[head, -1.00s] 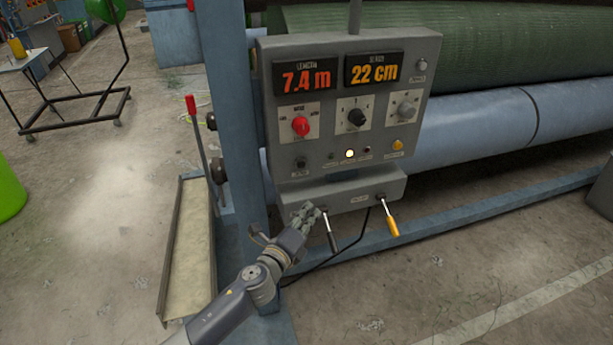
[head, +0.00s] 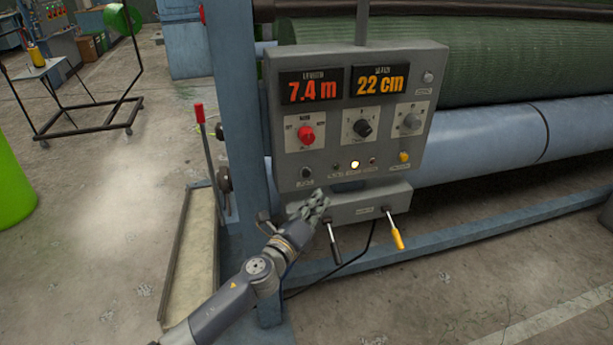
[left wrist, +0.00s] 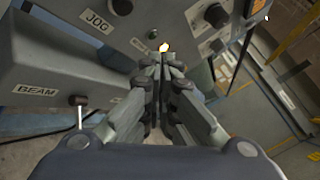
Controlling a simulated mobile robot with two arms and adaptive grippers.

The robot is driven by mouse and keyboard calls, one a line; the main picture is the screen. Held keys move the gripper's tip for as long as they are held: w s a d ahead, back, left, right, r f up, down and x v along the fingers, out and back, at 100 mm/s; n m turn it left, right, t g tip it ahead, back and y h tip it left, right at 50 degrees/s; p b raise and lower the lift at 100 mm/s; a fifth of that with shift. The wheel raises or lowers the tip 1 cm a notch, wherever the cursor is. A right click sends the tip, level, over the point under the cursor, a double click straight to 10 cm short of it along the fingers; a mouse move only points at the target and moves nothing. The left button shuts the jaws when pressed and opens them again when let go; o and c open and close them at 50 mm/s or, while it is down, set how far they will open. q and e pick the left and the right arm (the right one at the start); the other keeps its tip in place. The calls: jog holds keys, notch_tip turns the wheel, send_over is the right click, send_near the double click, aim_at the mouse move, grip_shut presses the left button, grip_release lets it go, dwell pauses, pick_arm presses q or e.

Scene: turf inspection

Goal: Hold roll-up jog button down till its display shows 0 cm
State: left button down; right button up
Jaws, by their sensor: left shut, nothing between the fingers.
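The grey control panel (head: 345,120) shows two lit displays: the left one (head: 312,89) reads 7.4 m in red, the right one (head: 380,84) reads 22 cm in orange. A black button (head: 306,172) sits at the panel's lower left; in the left wrist view a black button (left wrist: 122,6) stands beside a JOG label (left wrist: 96,21). My left gripper (head: 318,198) is shut and empty, just below the black button and in front of the lower box, apart from the button. Its closed fingers (left wrist: 164,66) show in the left wrist view. My right gripper is out of view.
A red knob (head: 306,134), two dark and grey knobs, a lit lamp (head: 355,164) and a yellow button (head: 404,156) are nearby. Black (head: 335,242) and yellow (head: 397,236) levers hang from the lower box (head: 365,200). A blue post (head: 240,130) stands left.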

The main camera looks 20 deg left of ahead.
aim_at(306, 174)
pick_arm(q)
jog(key=w+a+b, duration=0.1)
jog(key=w+a, duration=0.2)
jog(key=w, duration=0.2)
jog(key=shift+a, duration=0.2)
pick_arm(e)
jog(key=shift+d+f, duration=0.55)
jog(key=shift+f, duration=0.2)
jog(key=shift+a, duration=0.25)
pick_arm(q)
jog(key=shift+w+a, duration=0.1)
jog(key=shift+w+a+b, duration=0.1)
jog(key=shift+w+b, duration=0.15)
jog(key=shift+b, duration=0.05)
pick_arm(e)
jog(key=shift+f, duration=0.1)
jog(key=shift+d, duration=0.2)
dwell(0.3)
pick_arm(q)
jog(key=shift+w+a, duration=0.35)
jog(key=shift+w, duration=0.05)
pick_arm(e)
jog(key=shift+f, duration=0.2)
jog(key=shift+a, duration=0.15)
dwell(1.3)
